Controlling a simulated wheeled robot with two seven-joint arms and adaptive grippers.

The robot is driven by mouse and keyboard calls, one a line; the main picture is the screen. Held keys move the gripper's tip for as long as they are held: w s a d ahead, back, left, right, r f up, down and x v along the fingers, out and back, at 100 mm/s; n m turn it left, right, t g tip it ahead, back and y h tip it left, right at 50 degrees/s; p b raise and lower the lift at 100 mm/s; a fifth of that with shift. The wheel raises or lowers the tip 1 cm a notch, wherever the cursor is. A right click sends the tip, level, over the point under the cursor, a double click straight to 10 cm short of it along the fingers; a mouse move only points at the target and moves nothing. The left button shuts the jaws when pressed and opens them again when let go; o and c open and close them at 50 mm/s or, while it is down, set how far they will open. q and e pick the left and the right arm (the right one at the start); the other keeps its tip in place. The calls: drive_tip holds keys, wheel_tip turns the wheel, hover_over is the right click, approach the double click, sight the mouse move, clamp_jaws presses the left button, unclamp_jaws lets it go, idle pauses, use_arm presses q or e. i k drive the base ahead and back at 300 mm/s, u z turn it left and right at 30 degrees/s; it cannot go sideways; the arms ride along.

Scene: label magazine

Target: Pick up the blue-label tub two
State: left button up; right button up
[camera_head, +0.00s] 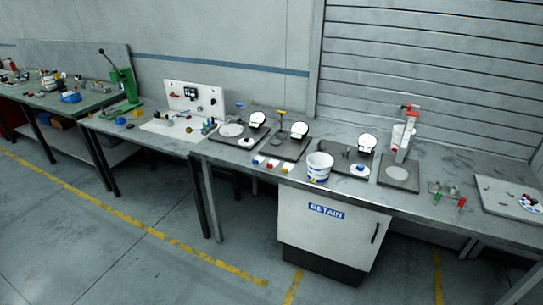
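A white round tub (319,163) with a blue band low on its side stands upright near the front edge of the long grey bench, above the cabinet marked RETAIN. I cannot read any number on either tub, so I cannot tell which is tub two. Neither of my grippers shows in this view.
Dark plates (399,181) with round white parts line the bench (470,204). Small coloured blocks (272,164) lie left of the front tub. The RETAIN cabinet (327,232) stands below the bench. The floor (150,270) in front is clear, with yellow lines.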

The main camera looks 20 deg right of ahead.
sight(320, 164)
drive_tip(key=z, duration=0.05)
drive_tip(key=i, duration=1.65)
drive_tip(key=z, duration=0.45)
